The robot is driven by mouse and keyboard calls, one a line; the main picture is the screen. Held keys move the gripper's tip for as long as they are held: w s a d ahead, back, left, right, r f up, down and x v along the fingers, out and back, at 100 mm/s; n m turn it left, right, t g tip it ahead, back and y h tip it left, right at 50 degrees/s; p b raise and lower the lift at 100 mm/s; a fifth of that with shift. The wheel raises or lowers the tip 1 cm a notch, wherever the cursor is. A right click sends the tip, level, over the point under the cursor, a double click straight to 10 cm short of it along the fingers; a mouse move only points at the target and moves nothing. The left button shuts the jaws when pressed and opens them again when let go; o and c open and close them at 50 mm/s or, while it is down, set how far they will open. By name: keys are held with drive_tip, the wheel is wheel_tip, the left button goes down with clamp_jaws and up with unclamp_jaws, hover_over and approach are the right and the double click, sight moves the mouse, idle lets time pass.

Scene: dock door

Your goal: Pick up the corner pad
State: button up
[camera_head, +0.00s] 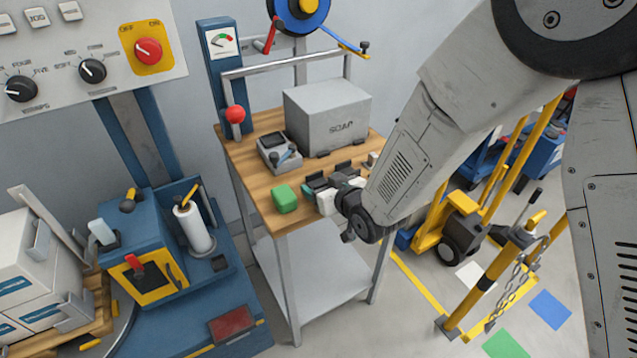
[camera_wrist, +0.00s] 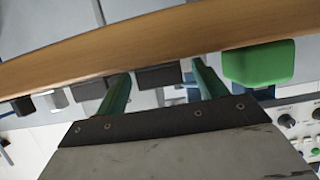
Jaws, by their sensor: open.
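A green block (camera_head: 285,197) with rounded edges lies on the wooden top of the workbench (camera_head: 262,180), near its front left corner. It also shows in the wrist view (camera_wrist: 258,64), just right of my fingers. Several small dark blocks are by my gripper; in the wrist view one dark block (camera_wrist: 157,77) appears between the fingers. I cannot tell for sure which of these is the corner pad. My gripper (camera_head: 326,180) is low over the front of the bench, right of the green block. Its teal fingers (camera_wrist: 160,72) are apart, with nothing clearly held.
A grey box (camera_head: 328,115) and a small grey device (camera_head: 279,154) stand behind on the bench. A red-knobbed lever (camera_head: 235,115) is at its left edge. A blue machine (camera_head: 150,245) stands left; yellow posts (camera_head: 485,290) with chain stand right.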

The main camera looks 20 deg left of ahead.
drive_tip(key=shift+w+a, duration=0.1)
drive_tip(key=shift+c, duration=0.3)
drive_tip(key=c, duration=1)
